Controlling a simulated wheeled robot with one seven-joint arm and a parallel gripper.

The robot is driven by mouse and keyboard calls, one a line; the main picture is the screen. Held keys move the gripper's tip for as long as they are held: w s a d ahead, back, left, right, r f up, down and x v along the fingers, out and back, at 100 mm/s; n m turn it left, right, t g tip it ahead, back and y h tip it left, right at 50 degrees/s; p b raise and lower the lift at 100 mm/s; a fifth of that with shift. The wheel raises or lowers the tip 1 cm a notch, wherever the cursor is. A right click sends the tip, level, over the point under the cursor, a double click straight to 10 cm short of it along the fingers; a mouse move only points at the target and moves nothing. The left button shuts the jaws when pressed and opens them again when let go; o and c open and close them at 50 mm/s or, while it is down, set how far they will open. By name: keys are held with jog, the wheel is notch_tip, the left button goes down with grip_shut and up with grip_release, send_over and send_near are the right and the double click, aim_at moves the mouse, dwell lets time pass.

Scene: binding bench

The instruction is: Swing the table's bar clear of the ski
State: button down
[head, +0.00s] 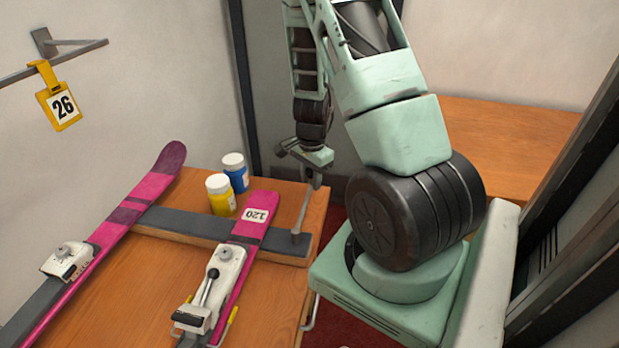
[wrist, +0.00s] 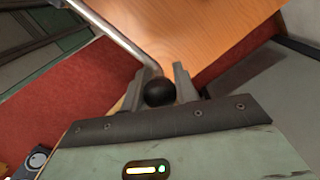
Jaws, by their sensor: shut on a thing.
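My gripper (head: 314,172) is shut on the black knob (wrist: 159,92) of a thin metal bar (head: 304,208), beyond the table's right edge. In the wrist view the bar (wrist: 112,34) runs from the knob to the upper left, beside the wooden top. In the head view its lower end meets the right end of a dark grey strip (head: 190,226) across the table (head: 100,300). A pink ski (head: 240,255) marked 120 lies left of the bar, with a white binding (head: 222,275) on it. The thin bar stands apart from this ski.
A second pink ski (head: 148,188) with a binding (head: 70,262) lies at the left. Yellow (head: 221,197) and blue (head: 237,174) jars stand near the ski tip. Red floor shows beside the table.

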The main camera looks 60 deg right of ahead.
jog(key=shift+s, duration=0.15)
jog(key=c, duration=1.1)
grip_release()
jog(key=shift+r, duration=0.1)
notch_tip(320, 180, up, 17)
jog(key=shift+r+p, duration=0.15)
jog(key=shift+p, duration=0.95)
